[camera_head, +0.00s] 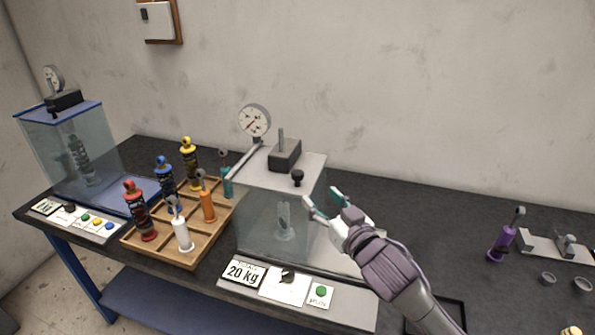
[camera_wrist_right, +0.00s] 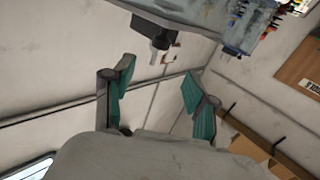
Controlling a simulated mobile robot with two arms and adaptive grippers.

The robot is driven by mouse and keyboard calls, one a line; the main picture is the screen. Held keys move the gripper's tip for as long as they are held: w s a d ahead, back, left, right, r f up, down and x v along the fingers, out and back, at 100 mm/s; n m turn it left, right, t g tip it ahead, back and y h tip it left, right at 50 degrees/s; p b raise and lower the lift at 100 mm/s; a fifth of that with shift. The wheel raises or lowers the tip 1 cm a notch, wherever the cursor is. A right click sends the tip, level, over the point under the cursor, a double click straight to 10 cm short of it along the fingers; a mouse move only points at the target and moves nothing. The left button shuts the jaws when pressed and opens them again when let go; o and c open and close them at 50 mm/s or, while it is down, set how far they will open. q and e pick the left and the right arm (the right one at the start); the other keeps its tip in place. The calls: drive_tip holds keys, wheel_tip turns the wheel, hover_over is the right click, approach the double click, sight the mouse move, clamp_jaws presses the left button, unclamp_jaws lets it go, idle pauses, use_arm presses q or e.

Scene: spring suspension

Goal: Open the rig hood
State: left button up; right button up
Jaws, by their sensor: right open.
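The rig hood (camera_head: 262,222) is a clear box with a grey top, closed over the middle rig on the table. A small black knob (camera_head: 297,177) stands at the front right of its top. A faint upright part shows inside through the clear wall. My right gripper (camera_head: 322,198) is open and empty, just right of the hood and slightly below the knob in the picture. Its teal fingers point up and left toward the hood. They also show spread apart in the right wrist view (camera_wrist_right: 156,88). Contact with the hood cannot be told. My left gripper is out of view.
A wooden tray (camera_head: 189,257) with several coloured shock absorbers stands left of the hood. A "20 kg" panel (camera_head: 241,272) and a green button (camera_head: 321,291) lie in front. Another blue-topped rig (camera_head: 68,106) is far left. A purple shock absorber (camera_head: 503,240) stands right.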

sight(301, 176)
drive_tip(key=p+x, duration=0.2)
drive_tip(key=x, duration=0.8)
drive_tip(key=shift+w+a+r, duration=0.1)
drive_tip(key=shift+w, duration=0.05)
drive_tip(key=shift+p+x, duration=0.35)
drive_tip(key=shift+x, duration=0.55)
clamp_jaws()
